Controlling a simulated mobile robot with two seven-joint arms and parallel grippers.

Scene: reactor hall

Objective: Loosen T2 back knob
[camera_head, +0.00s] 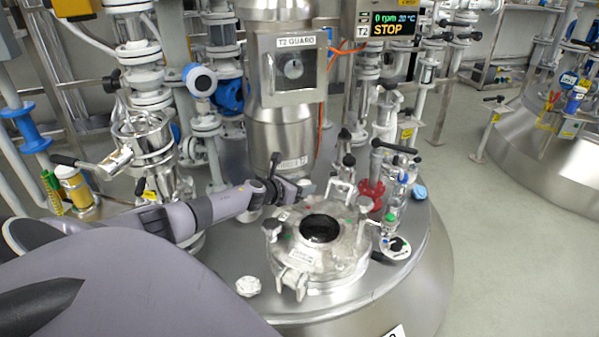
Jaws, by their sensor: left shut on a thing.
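The T2 manway lid (345,262) is a round metal cover with a dark sight glass (320,229), on top of the steel vessel. Clamp knobs stand around its rim: a left knob (271,226) and a right knob (365,204). My left gripper (301,189) reaches in from the left to the back-left edge of the lid. It is shut on the back knob (307,186), which is small here and mostly hidden by the fingers. My right gripper is not in view.
The T2 guard box (291,68) hangs on the column behind the lid. A display (388,24) reads 0 rpm, 20 °C, STOP. A red handwheel valve (371,191) and pipework stand right of the lid. A white cap (248,286) sits front left. Floor is clear at right.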

